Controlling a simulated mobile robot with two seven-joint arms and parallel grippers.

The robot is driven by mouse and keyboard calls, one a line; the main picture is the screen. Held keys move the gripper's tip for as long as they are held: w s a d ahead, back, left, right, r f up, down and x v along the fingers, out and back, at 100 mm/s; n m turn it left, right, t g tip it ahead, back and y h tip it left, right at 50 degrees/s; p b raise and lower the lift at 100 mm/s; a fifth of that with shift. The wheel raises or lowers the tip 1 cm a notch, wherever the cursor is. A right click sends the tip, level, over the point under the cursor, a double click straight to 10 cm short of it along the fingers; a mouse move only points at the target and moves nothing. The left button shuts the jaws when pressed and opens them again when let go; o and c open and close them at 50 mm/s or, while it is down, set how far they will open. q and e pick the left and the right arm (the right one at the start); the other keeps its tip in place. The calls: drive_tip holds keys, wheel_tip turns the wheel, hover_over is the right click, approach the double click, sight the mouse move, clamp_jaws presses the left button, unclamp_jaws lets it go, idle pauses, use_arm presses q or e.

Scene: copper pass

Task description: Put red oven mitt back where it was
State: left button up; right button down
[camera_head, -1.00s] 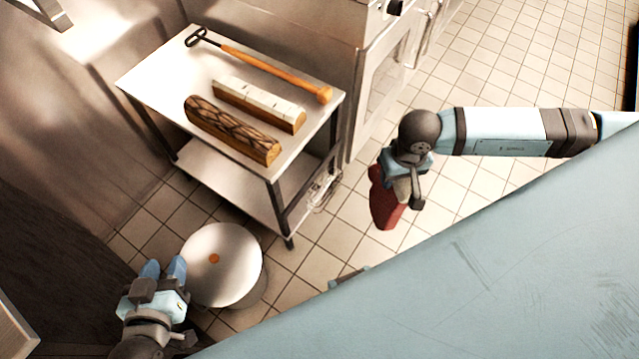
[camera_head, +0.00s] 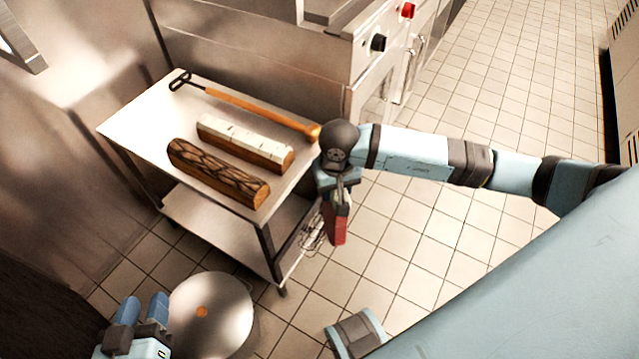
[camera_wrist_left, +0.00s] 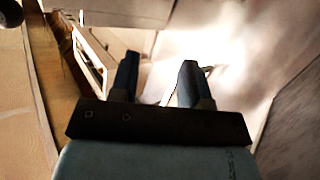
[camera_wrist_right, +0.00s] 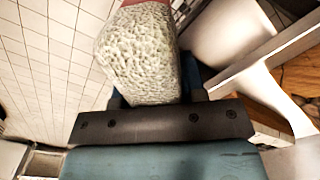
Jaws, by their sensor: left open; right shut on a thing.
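The red oven mitt (camera_head: 336,228) hangs below my right gripper (camera_head: 340,198) in the head view, just off the right edge of the steel cart. My right gripper is shut on it. In the right wrist view the mitt's pale, quilted part (camera_wrist_right: 140,60) fills the space at the fingers, with a little red at the top edge; the fingertips are mostly hidden behind it.
The steel cart (camera_head: 130,125) carries two logs, one dark-barked (camera_head: 215,172) and one pale-barked (camera_head: 245,142), and a wooden-handled tool (camera_head: 250,111). The round-topped bin (camera_head: 215,325) stands in front. A range with knobs (camera_head: 378,43) stands behind. Tiled floor at right is clear.

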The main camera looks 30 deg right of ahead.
use_arm(q)
drive_tip(key=shift+w+d+r+t+h+b, duration=0.1)
drive_tip(key=shift+d+r+t+h+b, duration=0.15)
drive_tip(key=shift+r, duration=0.3)
drive_tip(key=shift+w+d+r+t+h+b, duration=0.15)
drive_tip(key=shift+r+t+b, duration=0.15)
drive_tip(key=shift+r, duration=0.25)
use_arm(e)
drive_tip(key=w, duration=0.1)
drive_tip(key=w+a, duration=0.2)
drive_tip(key=shift+w+f, duration=0.25)
drive_tip(key=shift+f, duration=0.1)
use_arm(q)
drive_tip(key=shift+d, duration=0.1)
use_arm(e)
drive_tip(key=shift+f, duration=0.15)
drive_tip(key=c, duration=0.7)
unclamp_jaws()
use_arm(q)
drive_tip(key=shift+w+d+r, duration=0.1)
drive_tip(key=shift+r, duration=0.2)
drive_tip(key=shift+r, duration=0.1)
